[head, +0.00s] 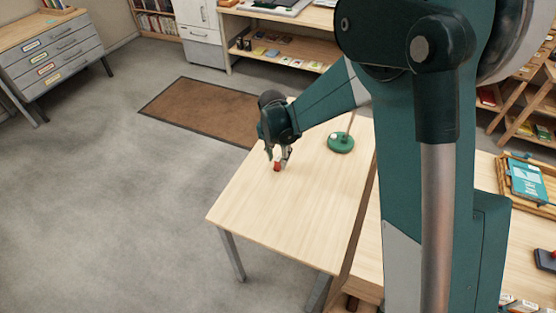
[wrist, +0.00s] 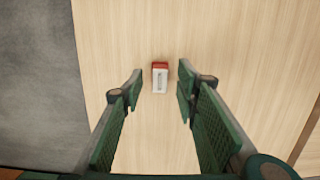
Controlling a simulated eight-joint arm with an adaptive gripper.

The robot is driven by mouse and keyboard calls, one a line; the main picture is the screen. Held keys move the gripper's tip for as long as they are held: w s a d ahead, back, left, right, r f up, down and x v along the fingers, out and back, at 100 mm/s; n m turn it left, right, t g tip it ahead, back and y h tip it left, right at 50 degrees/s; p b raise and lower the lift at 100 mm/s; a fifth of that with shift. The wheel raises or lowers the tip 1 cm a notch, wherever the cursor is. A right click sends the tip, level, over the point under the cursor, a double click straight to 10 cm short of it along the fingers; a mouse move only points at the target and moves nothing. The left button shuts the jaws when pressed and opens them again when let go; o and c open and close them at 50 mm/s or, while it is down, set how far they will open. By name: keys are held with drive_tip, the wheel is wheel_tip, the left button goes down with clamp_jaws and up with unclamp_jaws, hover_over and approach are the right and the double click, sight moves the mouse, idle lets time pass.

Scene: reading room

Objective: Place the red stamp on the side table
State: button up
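The red stamp (head: 277,168) is on or just above the pale wood table, near its far left part; this looks like the side table (head: 265,205). In the wrist view the stamp (wrist: 160,77) shows a red edge and a white face with a grey mark. My gripper (head: 280,158) points down right at the stamp. In the wrist view its fingers (wrist: 160,84) are apart, with the stamp between the tips and a gap on either side. I cannot tell whether the stamp touches the tabletop.
A green round base (head: 341,143) with a thin rod stands on the table, right of my gripper. A wooden divider edge runs along the table's right side. A tray (head: 537,204) with a teal book lies far right. The table's front left is clear.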

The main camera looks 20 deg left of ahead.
sight(278, 168)
wheel_tip(278, 168, up, 10)
drive_tip(key=s, duration=0.1)
drive_tip(key=shift+s+p, duration=0.2)
drive_tip(key=shift+p, duration=0.25)
drive_tip(key=shift+f, duration=0.15)
idle(0.4)
drive_tip(key=shift+d, duration=0.1)
drive_tip(key=s+d+r+m+t, duration=0.1)
drive_tip(key=d+r+m, duration=0.5)
drive_tip(key=d, duration=0.4)
drive_tip(key=s+d+r+m+y, duration=0.1)
drive_tip(key=d+r+m, duration=0.45)
drive_tip(key=d, duration=0.45)
drive_tip(key=s+d+r+m+t, duration=0.1)
drive_tip(key=s+d+r+m, duration=0.1)
drive_tip(key=d+r+m, duration=0.6)
drive_tip(key=s+d+m+t, duration=0.1)
drive_tip(key=s+d+m, duration=0.7)
drive_tip(key=d, duration=0.4)
drive_tip(key=s+d+m+t+h, duration=0.1)
drive_tip(key=s+d+m+t, duration=0.1)
drive_tip(key=s+d+m, duration=0.6)
drive_tip(key=shift+s+d+f+m, duration=0.35)
drive_tip(key=shift+s+d, duration=0.35)
drive_tip(key=shift+d, duration=1.7)
